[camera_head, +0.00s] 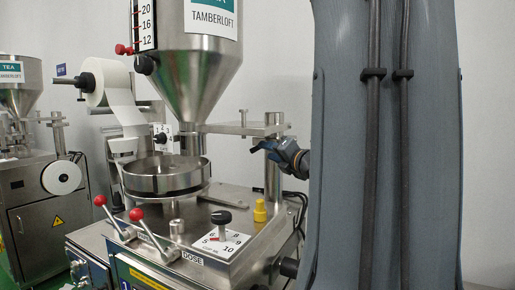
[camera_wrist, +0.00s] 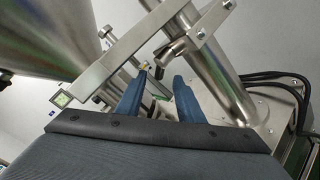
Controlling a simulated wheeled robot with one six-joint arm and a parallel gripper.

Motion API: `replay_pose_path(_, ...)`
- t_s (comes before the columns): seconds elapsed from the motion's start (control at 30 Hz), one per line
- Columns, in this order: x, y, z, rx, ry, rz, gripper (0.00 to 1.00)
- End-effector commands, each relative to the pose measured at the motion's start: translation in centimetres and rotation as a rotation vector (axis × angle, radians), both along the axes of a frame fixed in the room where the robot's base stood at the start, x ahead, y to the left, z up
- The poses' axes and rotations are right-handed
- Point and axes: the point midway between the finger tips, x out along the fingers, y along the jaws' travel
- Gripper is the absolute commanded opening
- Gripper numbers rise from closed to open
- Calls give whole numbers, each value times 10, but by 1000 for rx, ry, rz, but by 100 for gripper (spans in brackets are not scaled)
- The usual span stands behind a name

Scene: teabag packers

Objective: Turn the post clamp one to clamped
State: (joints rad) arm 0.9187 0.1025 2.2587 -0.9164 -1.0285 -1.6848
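The post (camera_head: 272,184) is a steel upright at the right of the near machine, under a flat steel crossbar (camera_head: 236,129). In the wrist view the post (camera_wrist: 222,88) runs diagonally, with a short metal clamp handle (camera_wrist: 176,47) sticking out beside it. My gripper (camera_head: 270,148) is at the post, just below the crossbar, and partly covers it. In the wrist view my gripper's two blue fingers (camera_wrist: 161,80) are spread apart, with the handle a little beyond their tips. I see nothing held between them. The clamp's exact setting cannot be told.
A steel hopper (camera_head: 205,62) stands above a round pan (camera_head: 166,178). A dial plate (camera_head: 230,244), red-knobbed levers (camera_head: 137,214) and a yellow part (camera_head: 260,211) are on the machine top. Dark cables (camera_wrist: 278,78) run beside the post. My arm hides the right side.

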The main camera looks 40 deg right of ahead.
Motion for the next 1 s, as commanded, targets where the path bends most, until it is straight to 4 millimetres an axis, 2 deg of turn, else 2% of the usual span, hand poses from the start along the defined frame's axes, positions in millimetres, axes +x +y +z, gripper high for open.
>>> replay_pose_path(0.2, 35, -4, 1, 2, 1, 4, 34)
replay_pose_path(0.33, 49, -6, 1, 1, 0, 4, 34)
replay_pose_path(0.5, 56, -7, 0, 1, 0, 4, 34)
replay_pose_path(0.73, 57, -7, 0, 1, 0, 4, 34)
replay_pose_path(0.93, 57, -7, 0, 1, 0, 4, 2)
replay_pose_path(1.0, 57, -7, 0, 1, 0, 4, 0)
